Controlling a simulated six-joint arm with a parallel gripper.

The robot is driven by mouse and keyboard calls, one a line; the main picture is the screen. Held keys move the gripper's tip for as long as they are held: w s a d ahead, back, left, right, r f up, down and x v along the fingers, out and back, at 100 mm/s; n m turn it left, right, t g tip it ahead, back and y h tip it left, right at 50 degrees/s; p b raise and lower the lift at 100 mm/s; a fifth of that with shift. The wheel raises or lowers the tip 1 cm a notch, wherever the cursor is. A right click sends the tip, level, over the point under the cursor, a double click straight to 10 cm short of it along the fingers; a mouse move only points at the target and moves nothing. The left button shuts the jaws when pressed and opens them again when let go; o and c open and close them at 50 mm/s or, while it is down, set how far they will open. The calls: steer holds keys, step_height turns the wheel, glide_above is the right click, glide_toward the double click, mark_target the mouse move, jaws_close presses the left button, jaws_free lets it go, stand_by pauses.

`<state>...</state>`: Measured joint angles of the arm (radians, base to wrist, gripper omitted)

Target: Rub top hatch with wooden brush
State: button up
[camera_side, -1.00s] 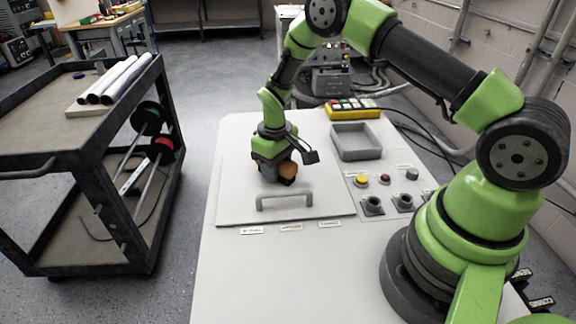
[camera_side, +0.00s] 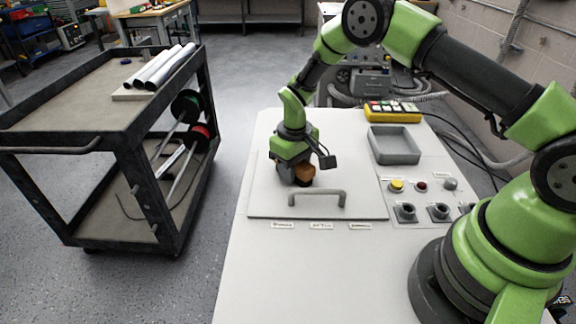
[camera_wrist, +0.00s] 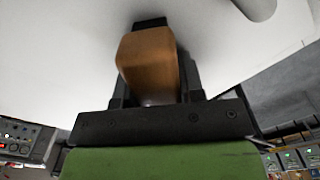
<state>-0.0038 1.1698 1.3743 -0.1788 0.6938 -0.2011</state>
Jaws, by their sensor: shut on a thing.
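My gripper (camera_side: 298,172) points down over the top hatch (camera_side: 360,206), a flat pale panel with a grey bar handle (camera_side: 317,197). It is shut on the wooden brush (camera_side: 305,173), whose orange-brown body shows between the fingers. In the wrist view the wooden brush (camera_wrist: 148,62) has a dark end, and my gripper (camera_wrist: 155,85) has a dark finger on each side of it. The brush is low at the hatch surface, behind and left of the handle. The exact contact is hidden.
An empty grey tray (camera_side: 393,147) stands right of the hatch, with a yellow button box (camera_side: 392,112) behind it. Buttons (camera_side: 397,186) and dark sockets (camera_side: 405,212) lie right of the hatch. A black cart (camera_side: 125,160) stands left, apart from the bench.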

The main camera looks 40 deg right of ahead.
mark_target(348, 178)
steer(key=shift+s+d, duration=4.1)
steer(key=shift+s+d+r, duration=0.1)
steer(key=shift+s, duration=0.05)
step_height(348, 178, up, 8)
